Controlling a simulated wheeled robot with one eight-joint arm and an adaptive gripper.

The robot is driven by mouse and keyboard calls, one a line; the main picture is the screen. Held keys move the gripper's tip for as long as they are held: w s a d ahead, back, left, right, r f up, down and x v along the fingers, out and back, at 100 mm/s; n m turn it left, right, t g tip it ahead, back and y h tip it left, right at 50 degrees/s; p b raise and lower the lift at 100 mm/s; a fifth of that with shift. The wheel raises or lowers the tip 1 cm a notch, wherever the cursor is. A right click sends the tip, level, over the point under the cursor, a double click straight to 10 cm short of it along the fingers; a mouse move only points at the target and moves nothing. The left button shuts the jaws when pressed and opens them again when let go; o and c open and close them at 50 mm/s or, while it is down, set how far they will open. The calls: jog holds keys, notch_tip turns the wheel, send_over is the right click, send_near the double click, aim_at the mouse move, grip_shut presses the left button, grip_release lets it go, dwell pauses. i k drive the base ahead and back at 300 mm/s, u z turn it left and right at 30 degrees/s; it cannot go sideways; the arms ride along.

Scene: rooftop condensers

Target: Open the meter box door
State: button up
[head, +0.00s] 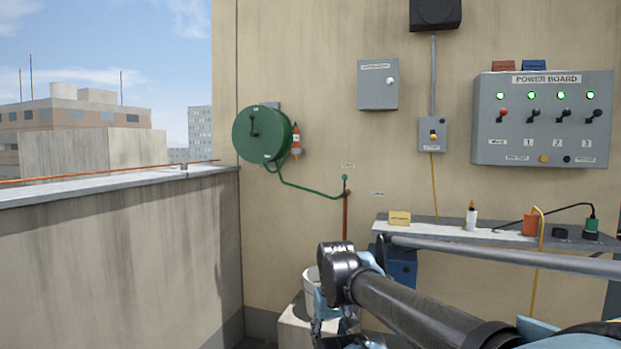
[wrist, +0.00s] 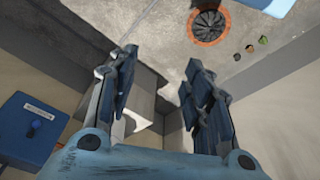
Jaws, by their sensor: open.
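A grey wall box (head: 372,92) with a small label and a pale round knob (head: 391,81) hangs on the beige wall, left of the conduit. Its door looks shut; the label is too small to read, so I cannot confirm that it is the meter box. My gripper (head: 333,332) is low in the head view, well below the grey box and apart from it. In the wrist view my gripper (wrist: 158,68) points down toward the floor, its fingers spread and empty. The grey box is not in the wrist view.
A blue box (head: 402,268) with a label and dark knob also shows in the wrist view (wrist: 30,135). A shelf (head: 450,230) with a rail holds small items. A green hose reel (head: 258,135), a switch box (head: 432,133) and a power board (head: 541,118) are on the wall.

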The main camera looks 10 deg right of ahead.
aim_at(378, 80)
jog(key=u, duration=1.25)
jog(key=k, duration=1.3)
jog(key=z, duration=1.1)
jog(key=i, duration=1)
